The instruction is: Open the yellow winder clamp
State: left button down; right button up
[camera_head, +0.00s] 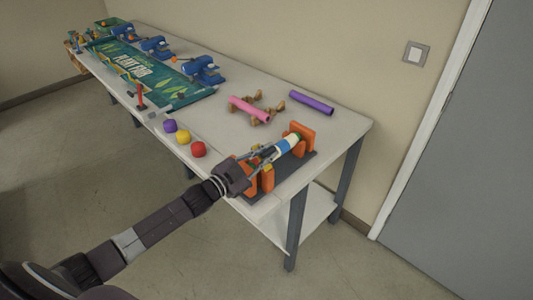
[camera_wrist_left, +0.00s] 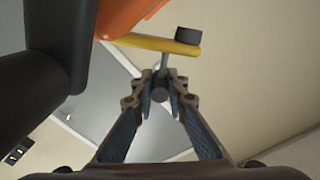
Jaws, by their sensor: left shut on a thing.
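The winder stands at the near right end of the table, with orange brackets (camera_head: 302,137) on a dark base and a blue, white and green roll (camera_head: 287,145) between them. My left gripper (camera_head: 260,155) reaches to its near-left side and hides part of it. In the left wrist view a yellow clamp bar (camera_wrist_left: 158,43) with a dark knob lies against an orange part (camera_wrist_left: 122,16). A grey pin with a dark end hangs from the bar, and my left gripper (camera_wrist_left: 160,92) is shut on that pin. My right gripper is not in view.
Pink (camera_head: 249,109) and purple (camera_head: 311,102) rolls lie on the table behind the winder. Purple, yellow and red balls (camera_head: 198,149) sit near the front edge. Blue machines (camera_head: 204,71) and a green banner (camera_head: 140,72) occupy the far end.

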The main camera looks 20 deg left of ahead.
pick_arm(q)
jog(key=shift+s+d+f+m, duration=0.1)
jog(key=shift+d+m, duration=0.1)
jog(key=shift+m, duration=0.2)
jog(key=shift+s+d+m, duration=0.1)
jog(key=shift+d+m, duration=0.15)
jog(key=shift+m, duration=0.25)
jog(key=shift+s+d+f+m+b, duration=0.15)
jog(key=shift+d+m+b, duration=0.2)
jog(key=shift+m, duration=0.4)
jog(key=shift+s+d+f+m+b, duration=0.15)
jog(key=shift+d+m, duration=0.25)
jog(key=shift+m, duration=0.4)
jog(key=shift+s+d+f+m+b, duration=0.1)
jog(key=shift+d+f+m+b, duration=0.1)
jog(key=shift+d+m+b, duration=0.4)
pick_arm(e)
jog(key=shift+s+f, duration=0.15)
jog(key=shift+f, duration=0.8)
pick_arm(q)
jog(key=shift+a, duration=0.2)
jog(key=shift+m, duration=0.25)
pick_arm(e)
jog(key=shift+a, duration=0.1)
